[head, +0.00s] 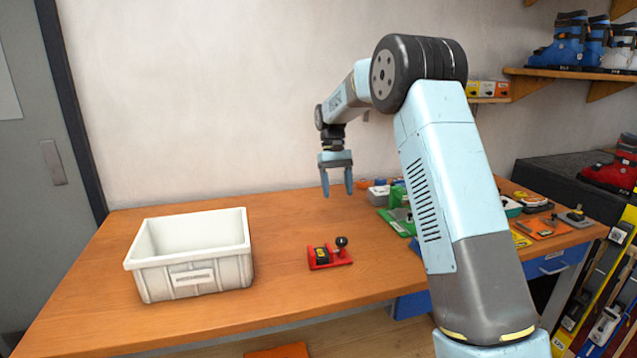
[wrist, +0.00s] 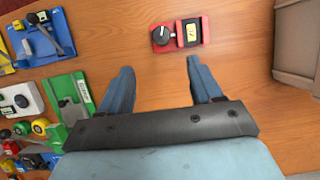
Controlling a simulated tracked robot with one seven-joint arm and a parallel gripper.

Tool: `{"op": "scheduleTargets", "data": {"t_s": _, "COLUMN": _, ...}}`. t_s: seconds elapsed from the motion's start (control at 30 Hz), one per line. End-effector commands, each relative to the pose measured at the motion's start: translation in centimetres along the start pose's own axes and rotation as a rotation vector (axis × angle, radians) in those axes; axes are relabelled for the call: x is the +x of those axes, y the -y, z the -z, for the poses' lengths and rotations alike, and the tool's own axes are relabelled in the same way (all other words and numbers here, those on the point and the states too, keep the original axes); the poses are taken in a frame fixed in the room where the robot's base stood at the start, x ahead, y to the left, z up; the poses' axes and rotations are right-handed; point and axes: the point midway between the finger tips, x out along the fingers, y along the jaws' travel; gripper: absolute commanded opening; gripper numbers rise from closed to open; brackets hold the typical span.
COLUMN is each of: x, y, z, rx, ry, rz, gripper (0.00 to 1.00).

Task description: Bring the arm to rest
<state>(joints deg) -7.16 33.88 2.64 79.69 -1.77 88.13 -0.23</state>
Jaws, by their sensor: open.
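My gripper (head: 337,182) hangs over the back middle of the wooden bench, its fingers pointing down. In the wrist view my gripper (wrist: 160,78) has its two blue fingers spread apart with only bare wood between them. It is open and empty, above the bench top. My arm reaches across the head view and hides part of the bench's right side.
A white bin (head: 190,275) stands on the bench's left, seemingly empty. A red device with a black knob (head: 329,257) sits near the middle. Several tools and small parts, including a green holder (head: 397,222), crowd the right side. Bare wood lies between.

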Motion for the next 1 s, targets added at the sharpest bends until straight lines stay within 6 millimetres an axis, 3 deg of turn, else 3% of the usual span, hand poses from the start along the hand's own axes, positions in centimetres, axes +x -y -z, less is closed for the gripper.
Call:
{"op": "scheduleTargets", "data": {"t_s": 0.23, "x": -3.2, "y": -0.9, "z": -5.9, "rx": 0.020, "ry": -0.104, "rz": 0.000, "gripper": 0.65}}
{"op": "scheduleTargets", "data": {"t_s": 0.5, "x": -5.5, "y": -1.8, "z": -13.3, "rx": 0.046, "ry": -0.229, "rz": 0.000, "gripper": 0.65}}
{"op": "scheduleTargets", "data": {"t_s": 0.77, "x": -6.2, "y": -2.4, "z": -20.4, "rx": 0.071, "ry": -0.349, "rz": 0.000, "gripper": 0.65}}
{"op": "scheduleTargets", "data": {"t_s": 1.0, "x": -5.6, "y": -2.8, "z": -26.7, "rx": 0.096, "ry": -0.460, "rz": -0.001, "gripper": 0.65}}
